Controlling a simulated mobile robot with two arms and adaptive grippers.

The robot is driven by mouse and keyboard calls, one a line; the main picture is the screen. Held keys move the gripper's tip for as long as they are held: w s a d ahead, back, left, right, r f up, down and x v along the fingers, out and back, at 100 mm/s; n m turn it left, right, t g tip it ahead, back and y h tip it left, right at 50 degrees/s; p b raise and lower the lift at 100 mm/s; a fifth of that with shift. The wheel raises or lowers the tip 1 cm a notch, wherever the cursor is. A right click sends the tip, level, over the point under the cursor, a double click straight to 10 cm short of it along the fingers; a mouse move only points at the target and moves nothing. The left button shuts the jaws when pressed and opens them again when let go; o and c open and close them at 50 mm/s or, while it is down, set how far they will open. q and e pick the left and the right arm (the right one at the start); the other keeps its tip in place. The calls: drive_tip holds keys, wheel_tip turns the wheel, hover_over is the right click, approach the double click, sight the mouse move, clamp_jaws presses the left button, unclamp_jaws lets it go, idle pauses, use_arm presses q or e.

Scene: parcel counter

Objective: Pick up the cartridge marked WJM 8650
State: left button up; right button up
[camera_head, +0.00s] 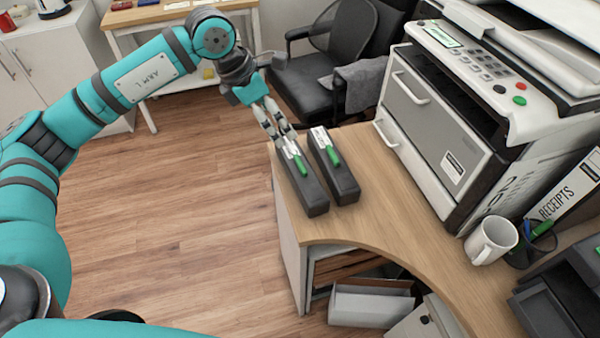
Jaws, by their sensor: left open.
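Two long dark cartridges lie side by side on the wooden counter, each with a white label and a green tab. The left cartridge (311,198) is nearer the counter's left edge. The right cartridge (343,183) lies just beside it with a narrow gap. The label print is too small to read, so I cannot tell which one is marked WJM 8650. My left gripper (289,146) is open at the far end of the left cartridge, pointing down over its label area. I cannot tell whether its fingers touch the cartridge. My right gripper is not in view.
A large printer (455,120) stands right of the cartridges on the counter (395,215). A white mug (491,240), a pen holder and a receipts binder (567,200) are at the right. An office chair (325,65) stands behind. The counter in front of the printer is clear.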

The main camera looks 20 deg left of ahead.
use_arm(q)
drive_tip(key=a, duration=0.1)
drive_tip(key=p, duration=0.2)
hover_over(300, 162)
drive_tip(key=s+a, duration=0.2)
drive_tip(key=shift+y, duration=0.3)
drive_tip(key=f, duration=1.1)
drive_tip(key=shift+d, duration=0.25)
drive_tip(key=shift+w+d+f+p, duration=0.15)
drive_tip(key=shift+f+p, duration=0.15)
drive_tip(key=shift+f, duration=0.15)
drive_tip(key=x, duration=0.2)
drive_tip(key=p+x, duration=0.1)
drive_tip(key=x, duration=0.1)
drive_tip(key=shift+f, duration=0.3)
drive_tip(key=c, duration=1.4)
drive_tip(key=shift+w+r, duration=0.1)
drive_tip(key=c, duration=0.4)
